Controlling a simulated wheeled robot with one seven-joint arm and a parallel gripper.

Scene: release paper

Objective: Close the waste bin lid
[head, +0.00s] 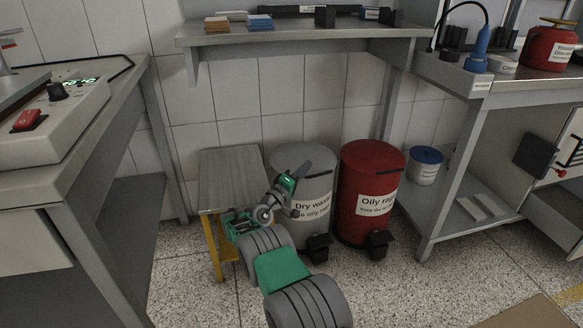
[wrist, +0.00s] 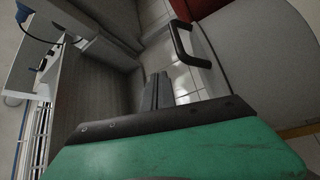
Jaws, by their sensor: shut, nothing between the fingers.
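The grey dry waste bin (head: 322,194) stands upright on the floor, left of the red oily rags bin (head: 352,158). Its grey lid (head: 302,149) looks down on the rim in the head view. The wrist view shows a grey bin surface (wrist: 262,55) at right and a black handle (wrist: 188,48). My gripper (head: 303,168) is in front of the grey bin's upper part and hides some of its label. The fingers (wrist: 154,90) are shut and empty, left of the handle and apart from it. I cannot tell whether they touch the bin.
A low bench with yellow legs (head: 230,165) stands just left of the grey bin. A wall shelf (head: 300,36) hangs above the bins. Workbenches stand at left (head: 125,95) and right (head: 458,95). Black pedals (head: 318,248) jut from the bins' fronts. Floor in front is partly clear.

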